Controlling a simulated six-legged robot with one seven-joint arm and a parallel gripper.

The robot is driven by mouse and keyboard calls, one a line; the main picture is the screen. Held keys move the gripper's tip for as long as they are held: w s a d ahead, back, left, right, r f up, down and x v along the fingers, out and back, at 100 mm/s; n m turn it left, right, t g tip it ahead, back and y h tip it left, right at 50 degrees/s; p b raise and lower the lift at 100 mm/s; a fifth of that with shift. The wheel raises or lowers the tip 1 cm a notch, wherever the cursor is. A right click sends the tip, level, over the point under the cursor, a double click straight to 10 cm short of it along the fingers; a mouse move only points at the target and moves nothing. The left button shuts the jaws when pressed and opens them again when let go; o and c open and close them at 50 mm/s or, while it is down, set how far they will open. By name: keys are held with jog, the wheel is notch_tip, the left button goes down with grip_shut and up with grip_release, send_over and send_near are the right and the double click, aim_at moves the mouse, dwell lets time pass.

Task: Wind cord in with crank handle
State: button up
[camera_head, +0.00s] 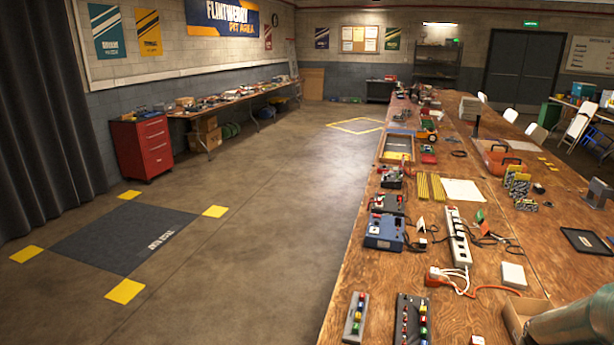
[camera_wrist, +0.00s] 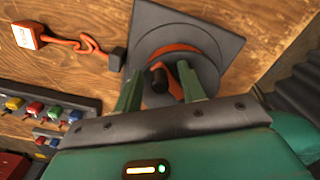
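The cord reel shows in the wrist view as a dark square plate (camera_wrist: 222,48) with a round grey drum and an orange band of cord (camera_wrist: 185,48). A black crank knob (camera_wrist: 158,80) stands over the drum, beside a short orange piece (camera_wrist: 174,86). My gripper (camera_wrist: 160,84) has its two green fingers apart, one on each side of the knob, with gaps showing; I cannot tell their height relative to it. Orange cord (camera_wrist: 88,45) runs left from a small dark block (camera_wrist: 116,60) to a white plug-like block (camera_wrist: 24,36). I cannot make out the reel in the head view.
In the head view, a cardboard box (camera_head: 512,318) stands by my arm at the table's near right. A white power strip (camera_head: 458,238) and blue device (camera_head: 384,232) lie farther up the wooden table. A button panel (camera_wrist: 50,110) lies left in the wrist view. Floor left of the table is open.

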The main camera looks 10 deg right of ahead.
jog(key=c, duration=0.6)
jog(key=shift+c, duration=0.2)
jog(key=shift+s, duration=0.1)
